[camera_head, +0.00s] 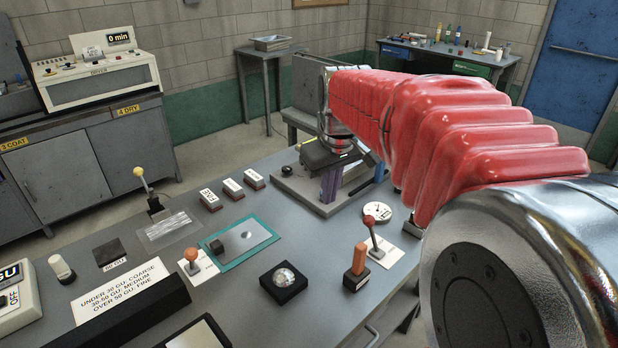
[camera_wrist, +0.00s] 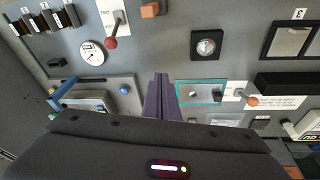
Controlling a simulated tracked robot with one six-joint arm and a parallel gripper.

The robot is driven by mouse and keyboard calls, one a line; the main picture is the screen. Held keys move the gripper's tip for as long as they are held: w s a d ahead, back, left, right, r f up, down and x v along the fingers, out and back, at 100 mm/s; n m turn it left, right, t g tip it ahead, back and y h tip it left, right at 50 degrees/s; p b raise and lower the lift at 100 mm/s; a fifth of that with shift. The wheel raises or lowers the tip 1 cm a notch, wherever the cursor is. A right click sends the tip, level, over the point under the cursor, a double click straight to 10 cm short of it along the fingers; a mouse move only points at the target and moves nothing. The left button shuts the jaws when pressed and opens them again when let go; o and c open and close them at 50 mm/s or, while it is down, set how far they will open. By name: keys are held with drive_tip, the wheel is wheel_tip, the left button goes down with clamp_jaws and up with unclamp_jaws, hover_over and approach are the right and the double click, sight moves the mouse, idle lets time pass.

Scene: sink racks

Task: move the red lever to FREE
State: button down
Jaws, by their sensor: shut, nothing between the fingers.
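The red lever (camera_head: 369,225) has a red ball knob on a thin shaft and stands on a white labelled plate at the right of the bench in the head view. In the wrist view its red knob (camera_wrist: 111,43) is at the upper left, and its label is too small to read surely. My gripper (camera_head: 329,190) has purple fingers and hangs over the back of the bench, behind and left of the lever. In the wrist view the fingers (camera_wrist: 160,88) are together and empty, apart from the lever.
An orange-handled block (camera_head: 358,260) stands close in front of the lever, and a round dial (camera_head: 377,211) lies just behind it. A grey stand (camera_head: 300,190) is under my gripper.

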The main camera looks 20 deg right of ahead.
drive_tip(key=w+d+f+g, duration=0.1)
drive_tip(key=w+d+f, duration=0.1)
drive_tip(key=w+d, duration=0.2)
drive_tip(key=w+d+f, duration=0.3)
drive_tip(key=w+d, duration=0.1)
drive_tip(key=d, duration=0.4)
drive_tip(key=shift+w+d+f+n+g, duration=0.35)
drive_tip(key=shift+w+d+n+g, duration=0.05)
drive_tip(key=shift+f, duration=0.15)
hover_over(371, 233)
drive_tip(key=w, duration=0.4)
wheel_tip(371, 233, down, 9)
drive_tip(key=shift+w+a, duration=0.15)
drive_tip(key=shift+a, duration=0.2)
drive_tip(key=shift+r, duration=0.2)
